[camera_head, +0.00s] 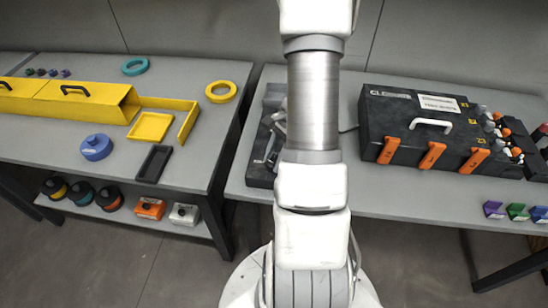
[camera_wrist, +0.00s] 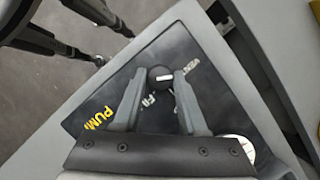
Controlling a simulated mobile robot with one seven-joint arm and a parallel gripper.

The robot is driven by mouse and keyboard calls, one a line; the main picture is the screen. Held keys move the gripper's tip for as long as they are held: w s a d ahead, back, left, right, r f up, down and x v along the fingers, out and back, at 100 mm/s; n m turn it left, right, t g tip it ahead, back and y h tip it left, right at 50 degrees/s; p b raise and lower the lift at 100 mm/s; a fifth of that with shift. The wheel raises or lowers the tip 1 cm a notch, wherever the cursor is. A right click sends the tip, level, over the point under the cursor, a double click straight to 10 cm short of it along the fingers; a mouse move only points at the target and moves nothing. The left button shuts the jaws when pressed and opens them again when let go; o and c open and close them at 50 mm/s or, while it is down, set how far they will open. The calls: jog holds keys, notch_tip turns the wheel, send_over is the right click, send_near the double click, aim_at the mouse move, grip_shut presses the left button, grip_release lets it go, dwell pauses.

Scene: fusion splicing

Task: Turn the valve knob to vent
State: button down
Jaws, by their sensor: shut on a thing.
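In the wrist view the valve knob (camera_wrist: 160,73) is round and black with a white mark on its top. It stands on a dark panel (camera_wrist: 85,130). My gripper (camera_wrist: 159,83) has one finger on each side of the knob and is shut on it. White lettering that appears to read VENT lies just right of the knob, partly covered by a finger. More white lettering lies between the fingers and is partly hidden. Yellow lettering, PUM and a cut-off letter, lies to the left. In the head view my arm hides the knob and gripper; part of the dark unit (camera_head: 262,165) shows.
A round white gauge (camera_wrist: 240,148) sits beside the right finger's base. In the head view a black case (camera_head: 395,110) with orange latches stands right of my arm. A yellow case (camera_head: 60,98) and a yellow tray (camera_head: 150,127) are on the left table.

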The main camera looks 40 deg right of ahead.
dwell(0.3)
jog(key=shift+c, duration=2.3)
grip_release()
jog(key=p+v, duration=0.1)
jog(key=v, duration=1.6)
jog(key=shift+r+p, duration=0.25)
jog(key=shift+p, duration=0.15)
jog(key=shift+w, duration=0.1)
